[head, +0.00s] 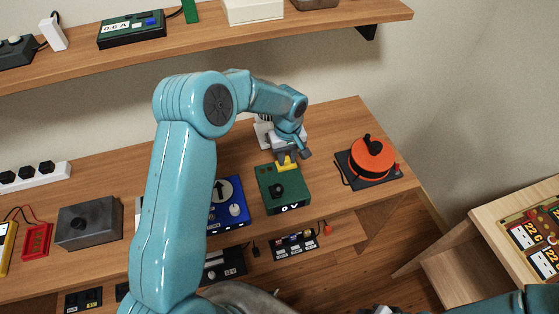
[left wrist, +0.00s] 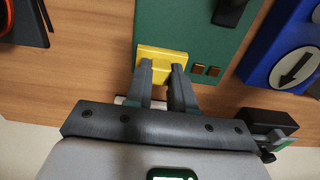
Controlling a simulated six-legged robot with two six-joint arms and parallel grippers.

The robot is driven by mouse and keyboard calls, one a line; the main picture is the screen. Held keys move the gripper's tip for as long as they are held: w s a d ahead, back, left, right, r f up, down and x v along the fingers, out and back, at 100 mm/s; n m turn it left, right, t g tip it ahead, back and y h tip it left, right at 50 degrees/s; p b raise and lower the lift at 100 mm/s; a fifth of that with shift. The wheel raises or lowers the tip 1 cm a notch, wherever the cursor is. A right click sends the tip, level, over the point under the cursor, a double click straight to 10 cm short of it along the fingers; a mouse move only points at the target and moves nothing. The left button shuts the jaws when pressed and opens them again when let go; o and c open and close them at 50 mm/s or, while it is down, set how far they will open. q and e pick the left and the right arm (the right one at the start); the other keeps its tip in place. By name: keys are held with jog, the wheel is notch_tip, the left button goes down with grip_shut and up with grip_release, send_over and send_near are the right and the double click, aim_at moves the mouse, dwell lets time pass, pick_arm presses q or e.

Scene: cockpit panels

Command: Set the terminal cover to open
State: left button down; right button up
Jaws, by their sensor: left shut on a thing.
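The terminal cover (head: 285,166) is a small yellow piece at the back edge of the green box marked "0 V" (head: 271,203). In the left wrist view the yellow cover (left wrist: 165,54) sits on the edge of the green box (left wrist: 185,30), with two brass-coloured terminals (left wrist: 205,70) bare beside it. My left gripper (left wrist: 163,68) is shut on the cover; in the head view the gripper (head: 287,157) reaches down from behind the box. I cannot tell how far the cover is tilted. Part of my right arm shows at the bottom right of the head view; its gripper is cut off there.
A blue box with an arrow dial (head: 228,203) stands close left of the green box. An orange reel (head: 372,158) on a dark base is to the right. A grey box (head: 88,222) is farther left. A shelf (head: 230,41) runs above the bench.

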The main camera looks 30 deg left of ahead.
pick_arm(q)
jog(key=shift+w+d+r, duration=0.1)
jog(key=shift+w+r, duration=0.05)
jog(key=shift+w+d, duration=0.1)
